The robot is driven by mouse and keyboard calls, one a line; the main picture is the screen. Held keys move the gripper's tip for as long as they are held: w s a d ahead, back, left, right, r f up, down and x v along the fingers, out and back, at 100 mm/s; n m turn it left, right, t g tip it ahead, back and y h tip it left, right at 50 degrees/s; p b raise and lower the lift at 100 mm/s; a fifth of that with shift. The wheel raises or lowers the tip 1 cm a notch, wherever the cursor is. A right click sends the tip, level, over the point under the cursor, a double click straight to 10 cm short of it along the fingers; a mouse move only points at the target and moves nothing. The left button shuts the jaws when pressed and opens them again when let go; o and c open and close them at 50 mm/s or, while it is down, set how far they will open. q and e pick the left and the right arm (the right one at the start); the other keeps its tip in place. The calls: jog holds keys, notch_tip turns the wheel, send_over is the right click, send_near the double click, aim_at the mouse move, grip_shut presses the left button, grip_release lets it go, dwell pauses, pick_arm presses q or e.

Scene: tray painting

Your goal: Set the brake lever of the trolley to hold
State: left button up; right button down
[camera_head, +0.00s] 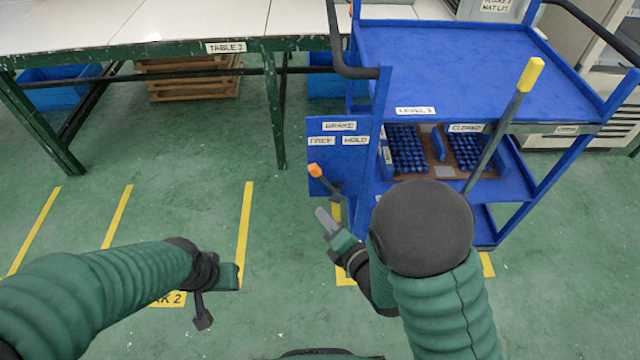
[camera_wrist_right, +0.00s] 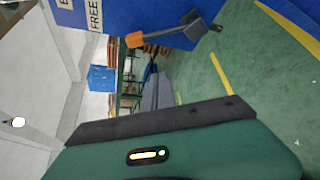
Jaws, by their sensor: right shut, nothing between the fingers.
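The blue trolley (camera_head: 440,60) stands at the right in the head view. Its brake panel (camera_head: 325,155) has a BRAKE label above FREE on the left and HOLD on the right. The brake lever (camera_head: 322,178) has an orange knob and leans left, its knob below the FREE label. The lever also shows in the right wrist view (camera_wrist_right: 165,35). My right gripper (camera_head: 325,218) is shut and empty, just below and apart from the lever; its grey fingers show in the wrist view (camera_wrist_right: 150,92). My left gripper (camera_head: 205,315) is over the floor at lower left; its opening is unclear.
A long grey bar with a yellow tip (camera_head: 530,75) rises along the trolley's right side. Trays of blue pieces (camera_head: 410,150) sit on the trolley's lower shelf. A table (camera_head: 180,25) stands at the back left. Green floor with yellow lines lies open between.

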aim_at(324, 180)
jog(key=w+b, duration=0.1)
jog(key=w, duration=0.2)
jog(key=w+b, duration=0.1)
jog(key=w, duration=0.2)
jog(key=w+a+b, duration=0.1)
jog(key=w, duration=0.2)
jog(key=shift+w+f, duration=0.25)
jog(key=shift+f, duration=0.15)
jog(key=shift+b, duration=0.3)
